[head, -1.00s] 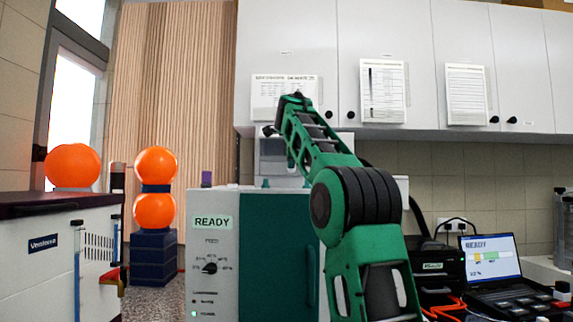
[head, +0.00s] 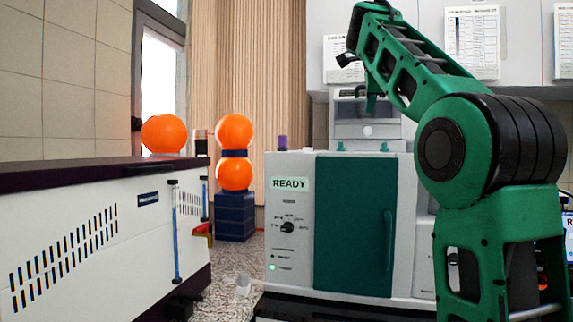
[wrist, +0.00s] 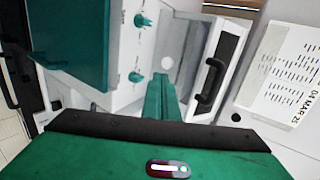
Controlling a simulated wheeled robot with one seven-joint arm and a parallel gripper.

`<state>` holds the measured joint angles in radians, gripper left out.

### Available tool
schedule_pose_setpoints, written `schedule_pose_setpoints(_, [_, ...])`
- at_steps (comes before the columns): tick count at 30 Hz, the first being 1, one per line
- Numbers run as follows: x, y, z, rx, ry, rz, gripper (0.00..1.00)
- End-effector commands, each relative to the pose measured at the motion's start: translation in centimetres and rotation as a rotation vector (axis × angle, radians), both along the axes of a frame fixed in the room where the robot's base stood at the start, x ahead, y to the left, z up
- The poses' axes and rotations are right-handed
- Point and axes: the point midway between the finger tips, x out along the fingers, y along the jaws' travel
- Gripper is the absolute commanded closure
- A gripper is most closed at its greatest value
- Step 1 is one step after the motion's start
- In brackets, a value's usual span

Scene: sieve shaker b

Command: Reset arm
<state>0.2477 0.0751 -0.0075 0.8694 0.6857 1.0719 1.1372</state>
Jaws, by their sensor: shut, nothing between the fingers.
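My arm is green with black joints and rises on the right of the head view, bending over at the top. My gripper (head: 371,103) hangs from the arm's far end, in front of the upper part of the pale machine. In the wrist view its green fingers (wrist: 160,97) lie together and hold nothing. A white round knob and the machine's pale housing show beyond the fingertips.
The READY machine (head: 300,230) with a teal door (head: 353,225) stands ahead. A white bench unit (head: 90,235) is at left. Orange spheres (head: 235,174) sit on a blue base. Wall cabinets (head: 425,40) hang above. Speckled floor shows between bench and machine.

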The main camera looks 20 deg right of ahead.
Motion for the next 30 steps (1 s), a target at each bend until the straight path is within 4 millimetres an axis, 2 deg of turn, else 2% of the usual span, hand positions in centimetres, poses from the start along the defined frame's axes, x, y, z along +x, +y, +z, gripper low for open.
schedule_pose_setpoints(6, [-0.2,0.0,-0.7,-0.012,0.026,0.011,1.0])
schedule_pose_setpoints(8, [-0.5,0.0,-1.8,-0.029,0.064,0.029,1.0])
schedule_pose_setpoints(11, [-1.3,0.0,-5.0,-0.072,0.17,0.083,1.0])
schedule_pose_setpoints(17, [-4.6,0.5,-14.0,-0.167,0.438,0.257,1.0])
schedule_pose_setpoints(20, [-6.8,0.9,-18.8,-0.203,0.564,0.359,1.0])
schedule_pose_setpoints(26, [-12.5,2.7,-28.9,-0.246,0.79,0.593,1.0])
schedule_pose_setpoints(30, [-17.4,4.7,-36.1,-0.256,0.92,0.778,1.0])
